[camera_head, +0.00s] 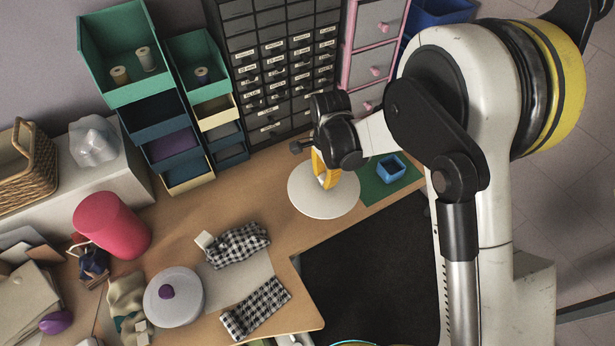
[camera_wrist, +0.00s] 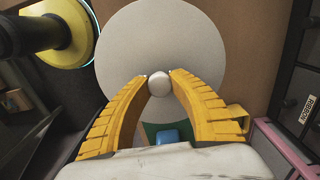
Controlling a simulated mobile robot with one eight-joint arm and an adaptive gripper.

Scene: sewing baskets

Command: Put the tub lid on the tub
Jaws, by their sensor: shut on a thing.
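The lid, a round pale white disc (camera_head: 312,203) with a small knob, is below my gripper (camera_head: 325,180) in the head view, over the wooden table near the drawer cabinet. In the wrist view the lid (camera_wrist: 160,38) fills the upper middle, and the yellow fingers of my gripper (camera_wrist: 158,82) are closed around its white knob. I cannot tell how high the lid is above the table. I cannot make out an open round tub; whatever is under the lid is hidden. A grey round container (camera_head: 188,310) with a purple knob stands at the front left.
A small blue open box (camera_head: 391,168) sits on a green mat (camera_head: 408,180) just right of the lid. The dark drawer cabinet (camera_head: 280,60) and teal stacked trays (camera_head: 125,90) stand behind. A red cylinder (camera_head: 110,225) and checked cloths (camera_head: 255,306) lie left and front.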

